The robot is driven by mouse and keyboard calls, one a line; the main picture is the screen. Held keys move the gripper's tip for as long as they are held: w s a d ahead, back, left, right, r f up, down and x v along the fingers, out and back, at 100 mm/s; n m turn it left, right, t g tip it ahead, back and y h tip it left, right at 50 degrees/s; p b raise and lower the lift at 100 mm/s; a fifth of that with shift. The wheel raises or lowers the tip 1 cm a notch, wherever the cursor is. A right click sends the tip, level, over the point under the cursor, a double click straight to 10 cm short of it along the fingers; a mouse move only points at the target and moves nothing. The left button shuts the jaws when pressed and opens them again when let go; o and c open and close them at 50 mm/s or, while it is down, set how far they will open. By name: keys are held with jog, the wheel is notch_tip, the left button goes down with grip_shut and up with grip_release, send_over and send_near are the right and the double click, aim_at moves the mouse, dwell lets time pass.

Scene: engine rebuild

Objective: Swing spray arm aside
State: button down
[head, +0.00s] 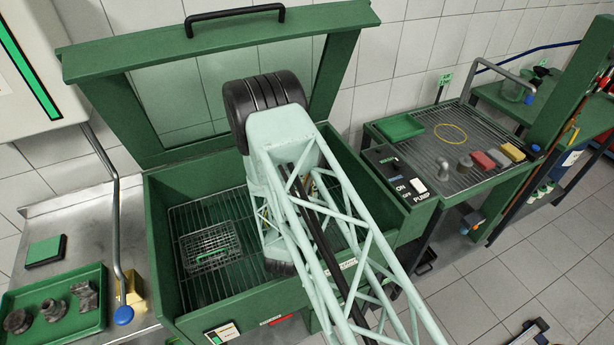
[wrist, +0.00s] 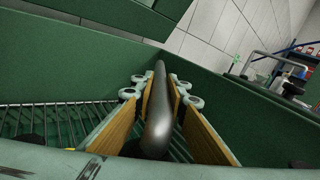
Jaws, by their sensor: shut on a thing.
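In the wrist view, the spray arm (wrist: 158,120) is a grey metal tube running away from me between the tan pads of my gripper (wrist: 157,88). The pads are closed on both sides of it. Bare wire rack shows beyond. In the head view, my own lattice arm reaches into the green washer tank (head: 165,240) and hides the gripper and the spray arm. The far end of the tube is not clear.
The tank's framed lid (head: 100,75) stands open at the back. A wire basket (head: 210,248) sits on the rack at left. A bent grey pipe with a blue knob (head: 123,315) hangs left of the tank, above a green parts tray (head: 60,335). A drain bench (head: 440,150) stands at right.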

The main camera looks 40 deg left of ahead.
jog(key=shift+r, duration=0.1)
jog(key=c, duration=2.6)
grip_release()
jog(key=shift+o, duration=0.2)
jog(key=shift+s, duration=0.15)
jog(key=shift+s+d, duration=0.2)
jog(key=shift+s, duration=0.25)
jog(key=shift+v, duration=3.15)
jog(key=shift+c, duration=0.2)
